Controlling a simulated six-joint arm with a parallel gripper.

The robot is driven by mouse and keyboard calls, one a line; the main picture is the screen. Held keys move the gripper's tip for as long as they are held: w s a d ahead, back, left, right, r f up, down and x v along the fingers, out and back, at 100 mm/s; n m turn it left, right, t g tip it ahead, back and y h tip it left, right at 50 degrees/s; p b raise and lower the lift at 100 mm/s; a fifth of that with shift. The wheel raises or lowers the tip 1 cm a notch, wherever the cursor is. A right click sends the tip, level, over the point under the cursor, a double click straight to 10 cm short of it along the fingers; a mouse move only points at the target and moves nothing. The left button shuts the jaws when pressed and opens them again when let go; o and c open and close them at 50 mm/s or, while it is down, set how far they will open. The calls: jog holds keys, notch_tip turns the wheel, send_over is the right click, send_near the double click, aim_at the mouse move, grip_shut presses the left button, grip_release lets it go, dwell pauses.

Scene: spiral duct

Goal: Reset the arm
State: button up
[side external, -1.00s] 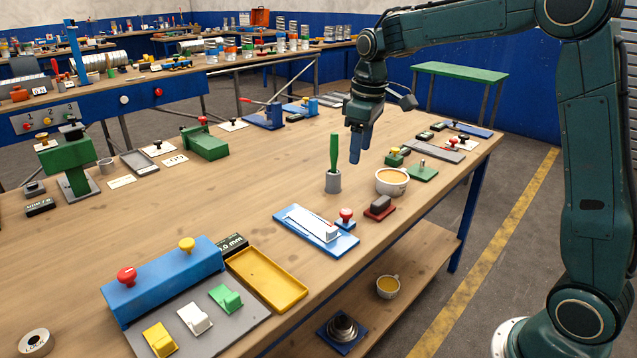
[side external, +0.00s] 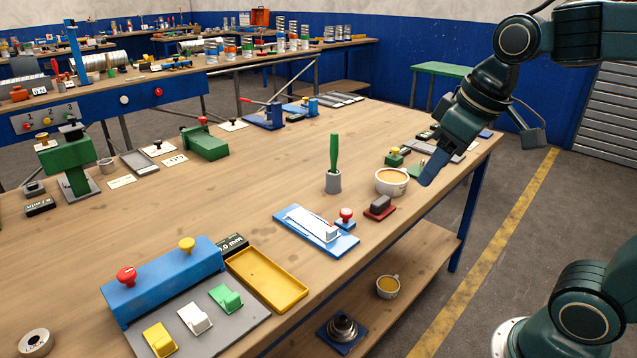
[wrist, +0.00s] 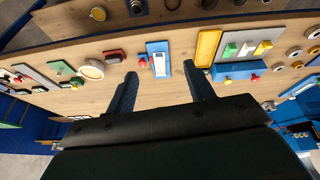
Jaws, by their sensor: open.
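My gripper (side external: 432,168) hangs in the air near the right edge of the wooden table (side external: 230,200) in the side view, tilted, with its blue fingers pointing down and left. It appears just right of a bowl of orange-brown contents (side external: 392,181). In the wrist view my gripper (wrist: 160,90) shows two blue fingers spread apart with nothing between them. The table top (wrist: 150,105) lies beyond the fingers.
A green-handled tool stands in a grey cup (side external: 333,180). A blue plate with a white piece (side external: 305,225), a yellow tray (side external: 265,280) and a blue block with knobs (side external: 160,280) sit nearer. A cup (side external: 387,286) is on the lower shelf. The table's middle is clear.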

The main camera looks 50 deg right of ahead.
jog(key=s+a+f+m+t, duration=0.1)
jog(key=s+f, duration=0.2)
jog(key=s, duration=0.4)
jog(key=shift+s+a, duration=0.15)
jog(key=shift+s, duration=0.05)
dwell(0.8)
